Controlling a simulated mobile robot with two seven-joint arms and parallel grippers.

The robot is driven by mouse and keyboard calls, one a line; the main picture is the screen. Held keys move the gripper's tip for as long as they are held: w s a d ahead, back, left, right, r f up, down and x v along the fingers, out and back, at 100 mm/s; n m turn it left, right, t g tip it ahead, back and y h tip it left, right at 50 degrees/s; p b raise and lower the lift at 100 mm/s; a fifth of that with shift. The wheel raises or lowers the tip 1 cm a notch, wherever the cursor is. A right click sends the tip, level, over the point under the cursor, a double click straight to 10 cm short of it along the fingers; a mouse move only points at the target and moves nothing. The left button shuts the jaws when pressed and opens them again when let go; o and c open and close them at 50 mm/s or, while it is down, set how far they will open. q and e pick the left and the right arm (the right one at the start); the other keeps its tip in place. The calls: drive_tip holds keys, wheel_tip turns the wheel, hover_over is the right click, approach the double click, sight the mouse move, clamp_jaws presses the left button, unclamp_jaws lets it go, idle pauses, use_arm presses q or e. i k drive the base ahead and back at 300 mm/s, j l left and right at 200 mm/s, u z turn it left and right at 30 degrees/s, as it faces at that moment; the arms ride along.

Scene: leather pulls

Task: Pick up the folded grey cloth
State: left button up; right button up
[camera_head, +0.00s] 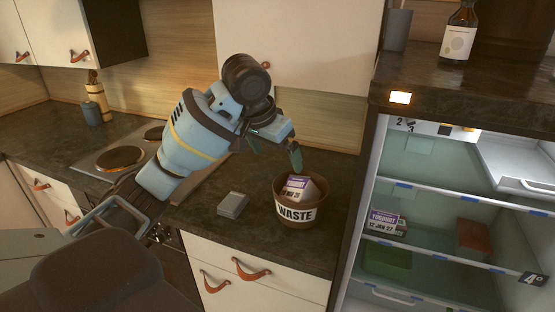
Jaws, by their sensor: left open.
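The folded grey cloth (232,204) lies as a small flat stack on the dark worktop, near its front edge and left of the waste bin. My left gripper (276,152) is in the air above and behind the cloth, to its right in the picture, near the back rim of the bin. Its fingers are apart and nothing shows between them. The cloth is in plain view and no gripper touches it. My right gripper is not in view.
A brown bin (313,215) labelled WASTE, holding a yoghurt carton (298,187), stands right of the cloth. An open fridge (420,176) is at the right. A hob (118,163) lies left. Bare worktop surrounds the cloth.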

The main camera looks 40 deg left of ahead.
sight(231, 207)
drive_tip(key=u, duration=1.5)
